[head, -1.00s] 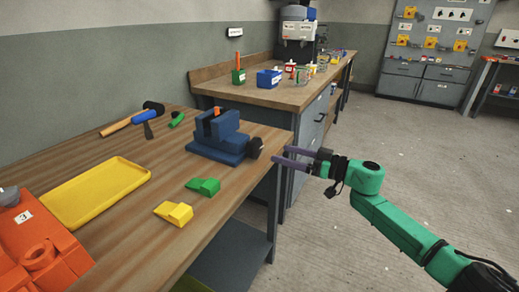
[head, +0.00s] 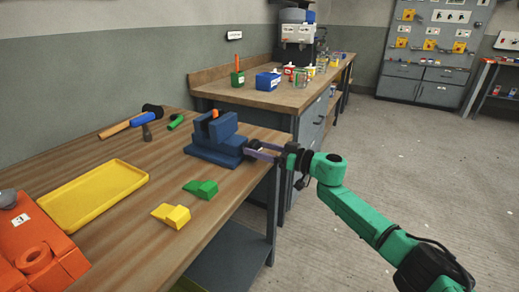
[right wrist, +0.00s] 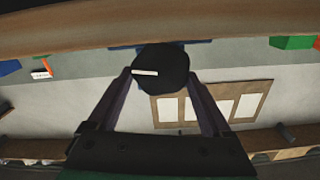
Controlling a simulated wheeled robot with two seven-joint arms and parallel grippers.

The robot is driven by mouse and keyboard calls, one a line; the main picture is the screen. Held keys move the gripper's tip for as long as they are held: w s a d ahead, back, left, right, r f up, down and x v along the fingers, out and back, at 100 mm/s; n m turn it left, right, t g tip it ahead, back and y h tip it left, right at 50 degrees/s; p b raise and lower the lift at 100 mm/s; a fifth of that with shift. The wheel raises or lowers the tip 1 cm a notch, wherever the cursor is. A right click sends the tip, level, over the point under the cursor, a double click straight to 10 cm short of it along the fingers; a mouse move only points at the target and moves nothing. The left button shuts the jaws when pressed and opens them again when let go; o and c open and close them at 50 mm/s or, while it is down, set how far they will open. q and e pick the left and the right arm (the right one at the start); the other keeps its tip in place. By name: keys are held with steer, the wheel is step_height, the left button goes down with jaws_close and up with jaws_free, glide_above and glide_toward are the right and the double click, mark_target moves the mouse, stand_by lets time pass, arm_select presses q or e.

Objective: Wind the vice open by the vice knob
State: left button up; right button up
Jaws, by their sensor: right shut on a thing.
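The blue vice (head: 217,140) stands on the wooden bench near its right edge, with an orange piece (head: 215,114) upright at its jaws. The black vice knob (head: 252,146) is on the vice's right side and is partly hidden by my gripper in the head view. In the right wrist view the knob (right wrist: 161,70) is dark and rounded, with a white line on its face. My right gripper (head: 256,150) is shut on the knob, one finger on each side of it. My left gripper is not in view.
A yellow tray (head: 62,222), a green wedge (head: 203,188), a yellow wedge (head: 172,215) and an orange mould (head: 50,250) lie on the bench. A hammer (head: 133,120) lies at the back. Open floor is to the right.

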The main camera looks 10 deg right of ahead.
steer(key=shift+r+n+p, duration=0.1)
steer(key=shift+n+p, duration=0.3)
steer(key=shift+n, duration=0.2)
steer(key=shift+s+a+n+p, duration=0.1)
steer(key=shift+n+p, duration=0.3)
steer(key=shift+n, duration=0.7)
steer(key=shift+s+n, duration=0.1)
steer(key=shift+n, duration=1.6)
steer(key=o, duration=1.2)
steer(key=shift+c, duration=0.2)
steer(key=v, duration=1.4)
steer(key=shift+s, duration=0.2)
